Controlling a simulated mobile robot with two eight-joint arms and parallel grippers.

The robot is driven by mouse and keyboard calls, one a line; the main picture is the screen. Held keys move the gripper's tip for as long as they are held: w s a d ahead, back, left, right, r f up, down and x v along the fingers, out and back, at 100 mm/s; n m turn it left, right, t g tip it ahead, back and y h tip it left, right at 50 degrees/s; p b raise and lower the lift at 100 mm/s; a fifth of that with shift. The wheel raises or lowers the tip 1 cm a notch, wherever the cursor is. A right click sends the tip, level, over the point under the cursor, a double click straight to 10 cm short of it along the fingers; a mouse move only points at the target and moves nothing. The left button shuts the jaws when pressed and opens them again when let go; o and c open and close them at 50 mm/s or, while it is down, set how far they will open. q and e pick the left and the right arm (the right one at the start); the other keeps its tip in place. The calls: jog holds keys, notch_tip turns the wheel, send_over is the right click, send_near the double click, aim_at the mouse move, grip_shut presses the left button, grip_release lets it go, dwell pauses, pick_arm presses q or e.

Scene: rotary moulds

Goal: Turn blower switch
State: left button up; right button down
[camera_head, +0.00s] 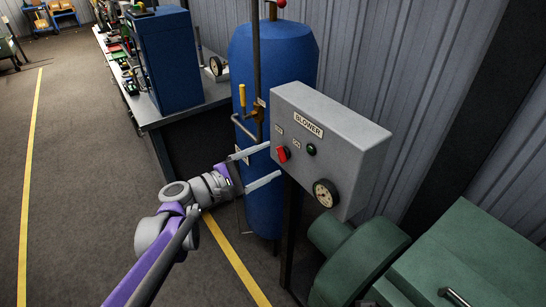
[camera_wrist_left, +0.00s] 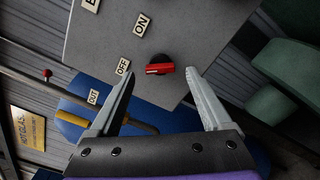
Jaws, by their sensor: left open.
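My right gripper is not in view.
A tall blue tank (camera_head: 270,70) with a yellow-handled valve (camera_head: 242,97) stands behind the box. Green blower machinery (camera_head: 450,250) is at lower right. A workbench (camera_head: 190,108) with a blue cabinet (camera_head: 165,60) is at the back. Open floor lies left.

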aim_at(283, 154)
pick_arm(q)
jog(key=shift+x, duration=1.2)
grip_shut()
